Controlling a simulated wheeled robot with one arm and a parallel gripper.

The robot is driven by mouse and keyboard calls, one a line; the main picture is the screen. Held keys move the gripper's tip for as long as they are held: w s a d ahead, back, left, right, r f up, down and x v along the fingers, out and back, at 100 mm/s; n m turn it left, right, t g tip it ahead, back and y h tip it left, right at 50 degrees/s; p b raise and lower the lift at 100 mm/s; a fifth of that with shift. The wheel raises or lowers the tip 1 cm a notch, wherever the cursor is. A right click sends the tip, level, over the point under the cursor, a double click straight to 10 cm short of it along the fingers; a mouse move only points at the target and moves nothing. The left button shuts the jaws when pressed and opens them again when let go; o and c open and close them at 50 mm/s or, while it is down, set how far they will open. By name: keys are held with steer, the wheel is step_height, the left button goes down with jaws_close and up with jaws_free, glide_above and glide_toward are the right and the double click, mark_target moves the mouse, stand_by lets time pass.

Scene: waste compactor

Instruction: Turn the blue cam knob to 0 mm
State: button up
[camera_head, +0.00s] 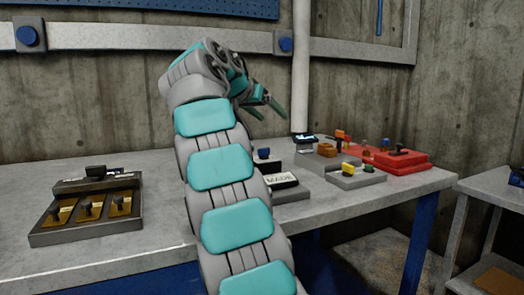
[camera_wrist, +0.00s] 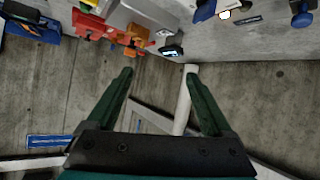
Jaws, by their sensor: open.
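A small dark-blue knob (camera_head: 263,153) stands on the bench beside my arm, its base mostly hidden by the arm. A blue knob (camera_wrist: 302,15) also shows at the top right of the wrist view. I cannot tell for sure which blue knob is the cam knob, and no mm scale is readable. My gripper (camera_head: 264,108) is raised above the bench near the wall, open and empty, apart from any knob. In the wrist view its two green fingers (camera_wrist: 159,74) are spread wide with nothing between them.
A panel with brass plates and black knobs (camera_head: 88,208) lies on the left of the bench. A small display (camera_head: 305,138), a grey block with a yellow knob (camera_head: 356,178) and a red box (camera_head: 400,160) crowd the right. A white pipe (camera_head: 301,70) rises behind.

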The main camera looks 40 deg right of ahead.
steer(key=s+d+n+t+y, duration=0.4)
steer(key=s+n+t, duration=0.1)
steer(key=n, duration=0.1)
steer(key=n+t+y+b, duration=0.1)
steer(key=n+t+y, duration=0.4)
steer(key=n+y, duration=0.2)
glide_toward(265, 148)
steer(key=w, duration=0.2)
steer(key=shift+w+d+f+y, duration=0.2)
steer(key=shift+w+f+y, duration=0.15)
steer(key=shift+f, duration=0.4)
steer(key=shift+p+x, duration=0.8)
steer(key=shift+x, duration=3)
steer(key=shift+c, duration=0.3)
